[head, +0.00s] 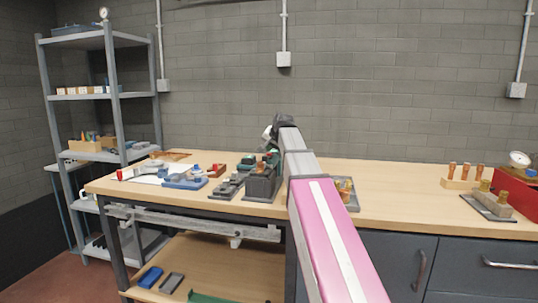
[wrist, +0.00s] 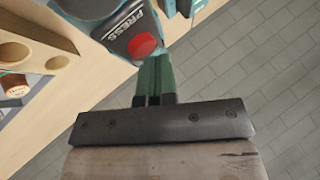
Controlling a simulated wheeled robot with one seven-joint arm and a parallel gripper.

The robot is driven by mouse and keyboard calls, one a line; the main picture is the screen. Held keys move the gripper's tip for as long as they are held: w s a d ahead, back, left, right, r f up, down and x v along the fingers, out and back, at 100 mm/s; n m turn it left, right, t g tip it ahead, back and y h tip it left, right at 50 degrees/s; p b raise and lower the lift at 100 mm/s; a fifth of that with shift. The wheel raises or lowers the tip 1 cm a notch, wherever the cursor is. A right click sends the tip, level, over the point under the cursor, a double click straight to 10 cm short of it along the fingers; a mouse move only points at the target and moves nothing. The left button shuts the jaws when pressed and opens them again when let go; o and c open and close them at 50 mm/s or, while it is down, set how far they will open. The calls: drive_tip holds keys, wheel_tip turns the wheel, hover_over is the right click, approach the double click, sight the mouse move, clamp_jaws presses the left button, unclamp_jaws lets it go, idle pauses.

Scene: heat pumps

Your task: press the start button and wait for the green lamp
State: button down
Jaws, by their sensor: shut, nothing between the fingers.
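A red round button (wrist: 143,45) sits on a dark housing marked "PRESS" (wrist: 144,18) at the top of the wrist view. My gripper (wrist: 156,60) is shut and empty; its green fingers lie together and their tips appear just beside the button's lower right edge. I cannot tell whether they touch it. In the head view my arm reaches over the workbench (head: 408,205), and its far end is small among dark and green devices, so the button cannot be picked out there. I cannot make out a green lamp in either view.
A wooden block with round holes (wrist: 43,40) stands left of the button in the wrist view. In the head view, a grey shelf rack (head: 113,85) stands left and a red box (head: 514,192) sits at the right. The bench right of my arm has free room.

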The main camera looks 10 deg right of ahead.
sight(270, 153)
drive_tip(key=shift+f, duration=0.2)
drive_tip(key=shift+r, duration=0.15)
idle(0.4)
drive_tip(key=shift+r, duration=0.7)
drive_tip(key=shift+r, duration=2.5)
